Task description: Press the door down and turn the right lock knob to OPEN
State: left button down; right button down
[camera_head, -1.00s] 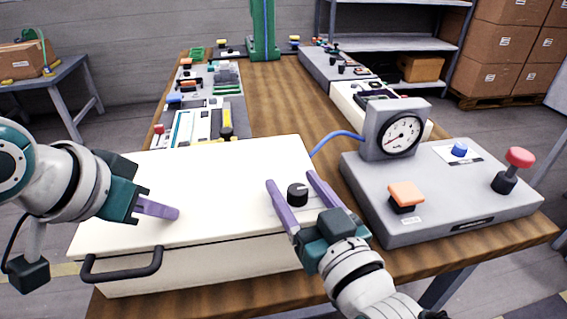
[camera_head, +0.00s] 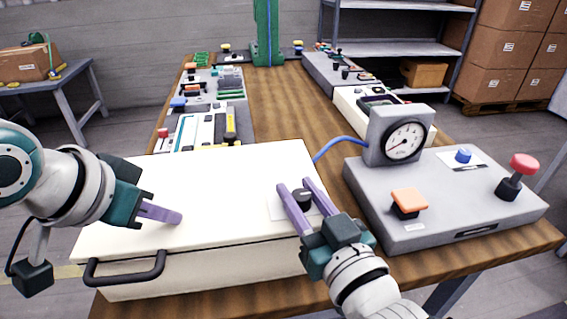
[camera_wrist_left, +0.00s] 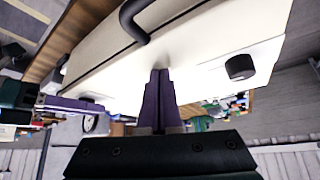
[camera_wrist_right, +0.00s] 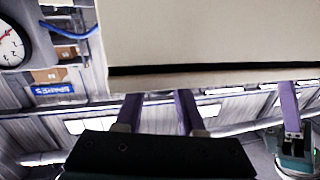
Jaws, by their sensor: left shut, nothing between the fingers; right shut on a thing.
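The white door (camera_head: 220,180) with a black handle (camera_head: 125,270) lies down over its box, with a thin dark gap along its edge in the right wrist view (camera_wrist_right: 180,70). The right lock knob (camera_head: 304,196) is black, on a pale plate (camera_head: 275,208) near the door's right edge. My right gripper (camera_head: 295,185) is shut on it, a finger on each side. Its pointer and label cannot be read. My left gripper (camera_head: 180,217) is shut and empty, its tips at the door top. The left knob (camera_wrist_left: 240,67) shows in the left wrist view.
A grey panel (camera_head: 430,215) with a gauge (camera_head: 404,140), an orange button (camera_head: 408,201) and a red-topped lever (camera_head: 522,165) stands close to the right. Several parts and devices line the table behind the door. Bare wood (camera_head: 285,110) runs between them.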

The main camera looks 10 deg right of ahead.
jog(key=shift+n+g+y, duration=0.3)
jog(key=shift+n+y, duration=0.4)
jog(key=shift+y, duration=0.3)
jog(key=c, duration=0.5)
grip_release()
jog(key=shift+s, duration=0.1)
jog(key=shift+s+d+f, duration=0.1)
jog(key=shift+s+d, duration=0.15)
jog(key=shift+s, duration=0.25)
jog(key=v, duration=1)
jog(key=shift+s, duration=0.35)
